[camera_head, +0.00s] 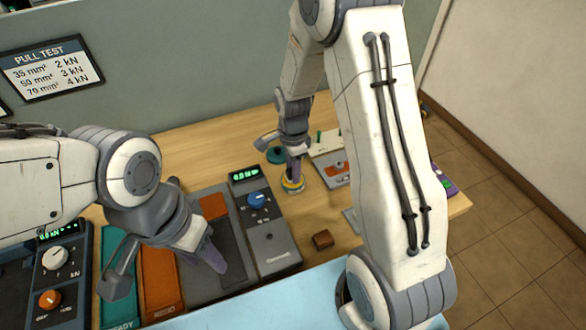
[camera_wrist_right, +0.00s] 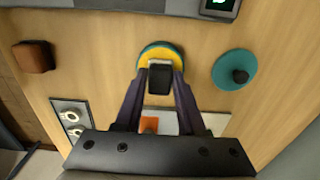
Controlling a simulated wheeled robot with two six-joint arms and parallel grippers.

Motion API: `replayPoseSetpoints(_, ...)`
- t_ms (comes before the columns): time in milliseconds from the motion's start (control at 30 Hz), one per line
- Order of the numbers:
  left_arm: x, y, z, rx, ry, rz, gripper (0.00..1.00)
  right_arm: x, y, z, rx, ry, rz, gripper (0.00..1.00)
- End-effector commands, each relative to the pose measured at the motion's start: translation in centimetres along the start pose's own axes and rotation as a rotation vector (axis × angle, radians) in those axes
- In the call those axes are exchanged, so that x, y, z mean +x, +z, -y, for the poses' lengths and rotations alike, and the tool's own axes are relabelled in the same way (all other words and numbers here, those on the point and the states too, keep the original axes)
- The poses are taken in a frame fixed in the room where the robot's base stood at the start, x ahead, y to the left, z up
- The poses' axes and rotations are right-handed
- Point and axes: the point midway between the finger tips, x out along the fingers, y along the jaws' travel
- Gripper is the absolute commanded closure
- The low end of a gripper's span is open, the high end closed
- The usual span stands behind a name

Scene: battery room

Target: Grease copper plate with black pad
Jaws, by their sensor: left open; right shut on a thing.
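My right gripper (camera_head: 294,176) points down and is shut on a black pad (camera_wrist_right: 160,78). The pad is at a round yellow-topped tin with a teal rim (camera_wrist_right: 160,54); the tin also shows in the head view (camera_head: 292,186). I cannot tell whether the pad touches the yellow surface. An orange-brown square (camera_head: 214,206) lies on a dark grey panel, and a smaller orange piece (camera_wrist_right: 149,124) lies on a pale board. I cannot tell which is the copper plate. My left gripper (camera_head: 168,276) is open and empty above the panels at the front left.
A teal disc with a black knob (camera_wrist_right: 235,70) lies beside the tin. A brown block (camera_head: 322,239) stands on the wooden table (camera_head: 225,135). A grey unit with a blue dial (camera_head: 280,250) and an orange panel (camera_head: 160,285) are nearby. The table's right end is at the tiled floor.

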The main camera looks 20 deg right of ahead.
Motion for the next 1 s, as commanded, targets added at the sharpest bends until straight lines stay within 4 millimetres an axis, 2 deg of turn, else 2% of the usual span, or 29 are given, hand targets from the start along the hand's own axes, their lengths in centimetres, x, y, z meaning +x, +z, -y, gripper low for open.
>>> replayPoseSetpoints(1000, 0.29, 0.01, 0.02, 0.0, 0.0, 0.0, 0.5, 0.69, 0.0, -0.02, 0.0, 0.001, 0.0, 1.0)
